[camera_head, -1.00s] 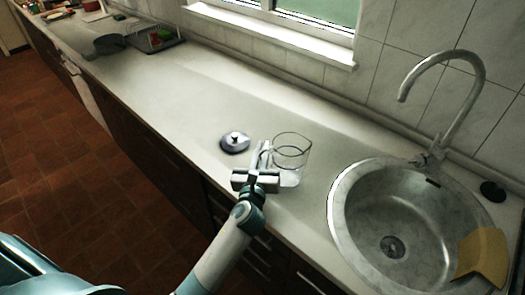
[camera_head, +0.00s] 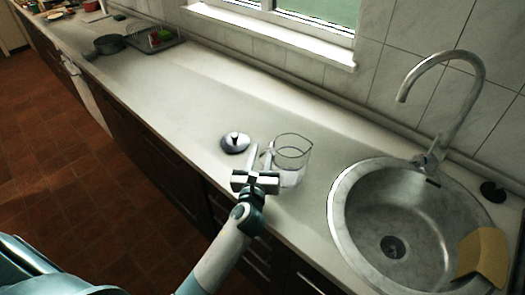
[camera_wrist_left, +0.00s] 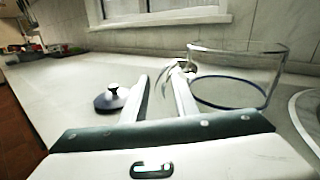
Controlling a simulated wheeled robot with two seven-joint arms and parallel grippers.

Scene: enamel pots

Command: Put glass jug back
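The clear glass jug (camera_head: 291,155) stands upright on the countertop, left of the sink. It also shows at the right in the left wrist view (camera_wrist_left: 238,80). My left gripper (camera_head: 261,154) is just left of the jug at its handle side, with its two fingers apart. In the left wrist view my left gripper (camera_wrist_left: 160,84) has a gap between its fingers, and the jug's handle (camera_wrist_left: 167,76) shows close to the right fingertip. Whether they touch I cannot tell. My right gripper is not in view.
A dark lid with a knob (camera_head: 235,143) lies on the countertop (camera_head: 180,110) left of my gripper. The round sink (camera_head: 347,190) with its tap (camera_head: 437,150) is at the right. A dark pan (camera_head: 109,45) and a rack (camera_head: 158,42) stand far left. The counter between is clear.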

